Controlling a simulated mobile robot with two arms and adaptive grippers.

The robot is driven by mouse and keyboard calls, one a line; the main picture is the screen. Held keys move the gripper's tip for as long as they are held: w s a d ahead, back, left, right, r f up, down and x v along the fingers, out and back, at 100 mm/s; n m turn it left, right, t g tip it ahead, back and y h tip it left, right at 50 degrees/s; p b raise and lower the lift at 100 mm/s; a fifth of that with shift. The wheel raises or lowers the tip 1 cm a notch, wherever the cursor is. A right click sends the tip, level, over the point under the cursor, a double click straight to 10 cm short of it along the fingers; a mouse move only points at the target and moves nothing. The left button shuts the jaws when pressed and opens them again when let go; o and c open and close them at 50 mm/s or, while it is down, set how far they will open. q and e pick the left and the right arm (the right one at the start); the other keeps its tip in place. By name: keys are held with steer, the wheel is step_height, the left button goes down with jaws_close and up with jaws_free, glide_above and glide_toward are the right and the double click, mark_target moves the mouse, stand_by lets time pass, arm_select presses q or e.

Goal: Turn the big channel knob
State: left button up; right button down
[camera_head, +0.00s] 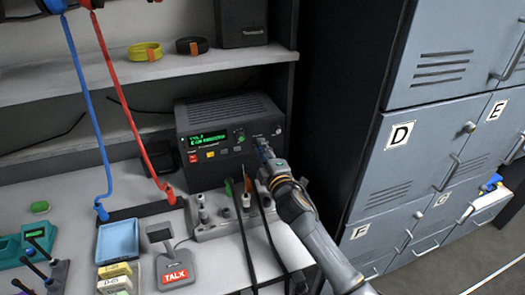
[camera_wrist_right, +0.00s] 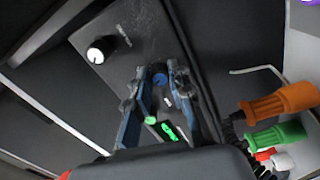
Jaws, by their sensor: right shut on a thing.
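The dark radio (camera_head: 208,130) sits on the grey counter, its green display lit and its front panel carrying small coloured buttons. My right gripper (camera_head: 264,150) reaches the right end of that panel and hides part of it. In the right wrist view, my right gripper (camera_wrist_right: 160,80) has its two blue fingers on either side of a round blue-topped knob (camera_wrist_right: 159,80) and is shut on it. The knob's turn angle cannot be made out. A separate white-and-black knob (camera_wrist_right: 100,50) is on the same panel, apart from the fingers. My left gripper is not in view.
Orange (camera_wrist_right: 282,102) and green (camera_wrist_right: 274,136) plugs stand close beside the right gripper. A grey stand (camera_head: 215,225) with black cables is below the radio. A TALK microphone base (camera_head: 174,274) and blue tray (camera_head: 118,240) are left. Lettered lockers (camera_head: 420,140) stand right.

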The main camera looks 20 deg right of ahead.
steer(key=shift+a+m+h+p, duration=0.15)
steer(key=shift+m+p, duration=0.5)
steer(key=shift+m, duration=2.75)
steer(key=shift+m+h+p, duration=0.15)
steer(key=shift+m+p, duration=0.45)
steer(key=shift+m, duration=2.8)
steer(key=c, duration=1.2)
jaws_free()
